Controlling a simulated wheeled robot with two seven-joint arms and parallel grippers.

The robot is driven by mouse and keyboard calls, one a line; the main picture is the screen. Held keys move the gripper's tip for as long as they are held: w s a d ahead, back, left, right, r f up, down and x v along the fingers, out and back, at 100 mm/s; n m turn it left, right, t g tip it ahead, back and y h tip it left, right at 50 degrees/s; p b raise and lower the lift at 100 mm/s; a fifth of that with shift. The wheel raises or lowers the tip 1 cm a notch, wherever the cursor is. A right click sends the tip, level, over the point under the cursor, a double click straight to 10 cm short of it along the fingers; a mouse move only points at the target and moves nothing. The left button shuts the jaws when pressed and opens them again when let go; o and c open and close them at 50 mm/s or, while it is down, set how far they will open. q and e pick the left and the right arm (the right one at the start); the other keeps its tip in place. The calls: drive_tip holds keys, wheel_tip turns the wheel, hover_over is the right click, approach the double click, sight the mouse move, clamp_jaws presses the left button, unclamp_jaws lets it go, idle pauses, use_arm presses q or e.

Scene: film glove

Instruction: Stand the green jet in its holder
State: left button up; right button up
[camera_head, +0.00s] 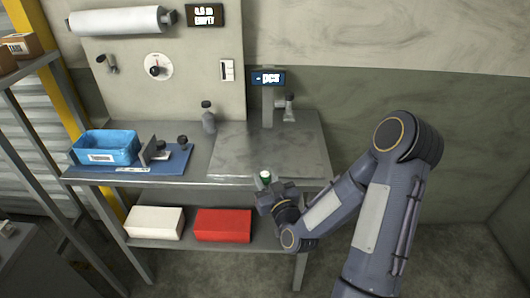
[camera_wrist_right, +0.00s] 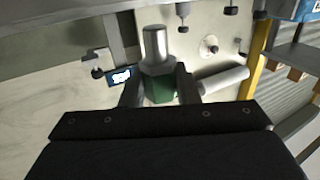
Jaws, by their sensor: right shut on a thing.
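The green jet (camera_head: 265,177) is between the fingers of my right gripper (camera_head: 268,186), at the front edge of the metal bench. In the right wrist view the jet shows a green body (camera_wrist_right: 160,90) and a grey metal cylinder (camera_wrist_right: 154,45) pointing away from the palm. The two dark fingers close on its green sides. The jet's lower part is hidden by the gripper. I cannot tell for sure which thing is the holder; a small dark stand (camera_head: 160,151) sits on the blue mat. My left gripper is not in view.
A blue bin (camera_head: 104,148) stands on the bench's left, by the blue mat (camera_head: 170,165). A grey bottle (camera_head: 208,120) and a post with a "pcs" display (camera_head: 268,78) stand at the back. The bench's right half (camera_head: 300,155) is mostly clear. White and red boxes (camera_head: 222,225) sit below.

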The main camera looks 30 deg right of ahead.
drive_tip(key=s+d+r+m+h+b, duration=0.1)
drive_tip(key=s+d+r+h, duration=0.15)
drive_tip(key=r, duration=0.35)
drive_tip(key=s+d+r+m+h, duration=0.1)
drive_tip(key=d+r+h, duration=0.15)
drive_tip(key=r, duration=0.35)
drive_tip(key=y+p, duration=0.1)
drive_tip(key=p, duration=0.2)
hover_over(276, 163)
drive_tip(key=shift+g, duration=0.4)
drive_tip(key=f, duration=0.8)
drive_tip(key=shift+s+a+f, duration=0.1)
drive_tip(key=shift+s+f, duration=0.15)
drive_tip(key=shift+f, duration=0.1)
drive_tip(key=shift+w+f, duration=0.15)
drive_tip(key=shift+f, duration=0.05)
drive_tip(key=f+p, duration=0.1)
drive_tip(key=f, duration=0.2)
drive_tip(key=shift+w, duration=0.2)
drive_tip(key=shift+f, duration=0.25)
